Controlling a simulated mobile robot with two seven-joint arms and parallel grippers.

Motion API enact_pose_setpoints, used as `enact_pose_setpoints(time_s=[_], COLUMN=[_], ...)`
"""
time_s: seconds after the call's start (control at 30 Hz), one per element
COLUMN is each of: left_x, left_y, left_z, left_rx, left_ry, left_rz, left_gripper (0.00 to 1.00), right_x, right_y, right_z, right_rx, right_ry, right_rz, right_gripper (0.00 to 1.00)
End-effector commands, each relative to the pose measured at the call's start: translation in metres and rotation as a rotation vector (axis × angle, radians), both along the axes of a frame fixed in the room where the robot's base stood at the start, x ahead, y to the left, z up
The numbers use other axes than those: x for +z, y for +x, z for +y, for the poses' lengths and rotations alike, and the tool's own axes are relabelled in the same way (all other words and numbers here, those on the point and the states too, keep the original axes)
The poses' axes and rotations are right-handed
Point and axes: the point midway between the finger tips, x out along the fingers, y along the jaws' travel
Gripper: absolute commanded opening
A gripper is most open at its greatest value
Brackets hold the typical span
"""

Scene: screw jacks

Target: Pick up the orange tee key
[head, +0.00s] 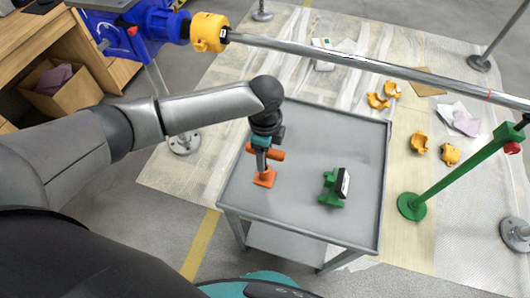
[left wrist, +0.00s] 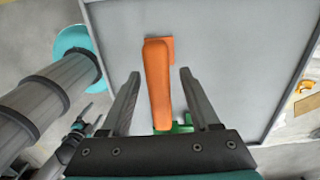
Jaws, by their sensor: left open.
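The orange tee key (head: 277,155) is on the grey cart top. Its crossbar lies high, above an orange square foot (head: 264,179); I cannot tell whether the foot is part of the key or a separate stand. In the left wrist view, the crossbar (left wrist: 157,80) runs lengthwise between the two fingers, with a gap on each side. My left gripper (head: 262,160) points down at the key and partly hides its middle. It is open and empty.
A green stand with a dark, white-edged piece (head: 334,188) is right of the key on the cart (head: 318,135). A long steel pipe (head: 360,62) crosses behind the cart. A green post (head: 455,170) stands at the right. The cart's back part is clear.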

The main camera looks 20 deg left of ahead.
Motion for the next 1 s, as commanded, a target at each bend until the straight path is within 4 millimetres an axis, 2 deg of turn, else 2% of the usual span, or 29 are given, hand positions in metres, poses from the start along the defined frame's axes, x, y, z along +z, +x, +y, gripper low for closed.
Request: enact_pose_setpoints(time_s=[0.03, 0.13, 0.43, 1.0], left_x=[-0.011, -0.022, -0.026, -0.025], left_y=[-0.001, -0.001, -0.001, -0.001], left_z=[0.000, 0.000, 0.001, 0.000], left_rx=[0.000, 0.000, -0.001, -0.001], left_ry=[0.001, 0.000, 0.001, 0.000], left_rz=[0.002, 0.001, 0.000, -0.001], left_gripper=[0.62, 0.62, 0.62, 0.00], right_x=[-0.005, -0.008, -0.008, -0.008], right_y=[0.000, 0.000, 0.000, 0.000], right_z=[0.000, 0.000, 0.000, 0.000], right_rx=[0.000, 0.000, -0.001, -0.001], right_ry=[0.000, 0.000, 0.000, 0.000], right_rz=[0.000, 0.000, 0.000, -0.001], right_gripper=[0.87, 0.87, 0.87, 0.87])
